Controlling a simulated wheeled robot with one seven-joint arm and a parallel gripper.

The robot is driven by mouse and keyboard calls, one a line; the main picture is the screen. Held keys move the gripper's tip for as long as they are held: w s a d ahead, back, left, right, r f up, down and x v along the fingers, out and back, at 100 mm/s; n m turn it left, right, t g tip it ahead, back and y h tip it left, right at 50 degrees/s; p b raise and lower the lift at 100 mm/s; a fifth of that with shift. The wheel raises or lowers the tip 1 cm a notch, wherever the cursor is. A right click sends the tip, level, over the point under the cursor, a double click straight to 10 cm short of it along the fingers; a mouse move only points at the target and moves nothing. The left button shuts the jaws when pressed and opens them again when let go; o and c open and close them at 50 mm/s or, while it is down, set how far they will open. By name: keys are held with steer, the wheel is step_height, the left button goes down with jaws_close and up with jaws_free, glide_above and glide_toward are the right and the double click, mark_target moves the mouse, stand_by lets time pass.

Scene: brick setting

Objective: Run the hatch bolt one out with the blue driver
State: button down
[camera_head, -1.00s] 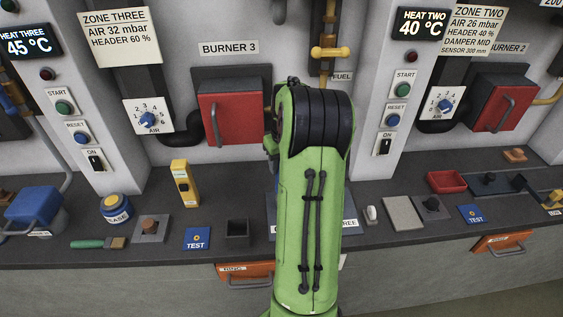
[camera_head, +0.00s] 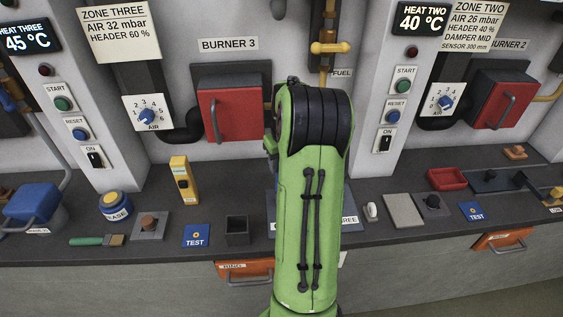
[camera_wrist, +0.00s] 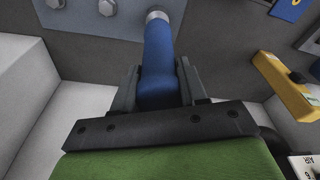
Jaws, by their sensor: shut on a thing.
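In the wrist view my gripper (camera_wrist: 158,72) is shut on the blue driver (camera_wrist: 158,52), its fingers on either side of the handle. The driver's silver end (camera_wrist: 156,15) is at the blue-grey hatch plate (camera_wrist: 125,22); I cannot tell whether it sits fully on a bolt. Two silver bolt heads (camera_wrist: 107,7) (camera_wrist: 55,3) show on the plate to the left of the driver. In the head view my green arm covers the gripper, the driver and most of the hatch plate (camera_head: 351,198). Only part of its label, ending in "REE", shows.
A white object (camera_head: 371,211) and a grey pad (camera_head: 403,211) lie to the right. The red burner box (camera_head: 229,112) is behind.

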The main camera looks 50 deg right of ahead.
steer(key=shift+s+a+f, duration=0.1)
steer(key=shift+a+f, duration=0.05)
stand_by(0.3)
steer(key=r+p, duration=0.3)
steer(key=r, duration=0.1)
steer(key=shift+w, duration=0.2)
steer(key=shift+r+p, duration=0.7)
steer(key=shift+p, duration=0.15)
step_height(320, 180, up, 2)
steer(key=shift+r+p, duration=0.1)
steer(key=shift+p, duration=0.75)
steer(key=shift+d, duration=0.2)
steer(key=shift+s, duration=0.1)
